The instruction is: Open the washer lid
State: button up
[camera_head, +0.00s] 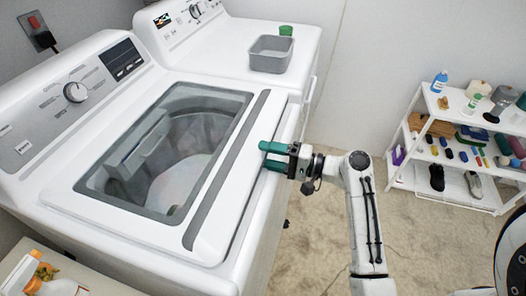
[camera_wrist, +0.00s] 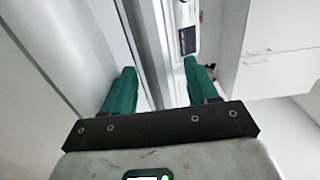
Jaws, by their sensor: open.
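The white top-load washer (camera_head: 60,200) fills the left of the head view. Its lid (camera_head: 222,190) is down, with a large dark glass window (camera_head: 165,150) and a grey strip along the front edge. My gripper (camera_head: 268,156) is at the front edge of the lid, about midway along it. Its two green fingers (camera_wrist: 160,85) are apart with nothing clearly held between them. In the wrist view the washer's edge runs up between and beside the fingers. I cannot tell whether the fingers touch the lid.
A second white machine (camera_head: 240,35) stands beyond the washer, with a grey bin (camera_head: 271,54) and a green cup (camera_head: 286,30) on top. A white shelf (camera_head: 450,150) with bottles and shoes stands at the right. The floor (camera_head: 320,225) between is clear.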

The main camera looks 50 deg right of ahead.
jog(key=shift+x, duration=0.85)
grip_shut()
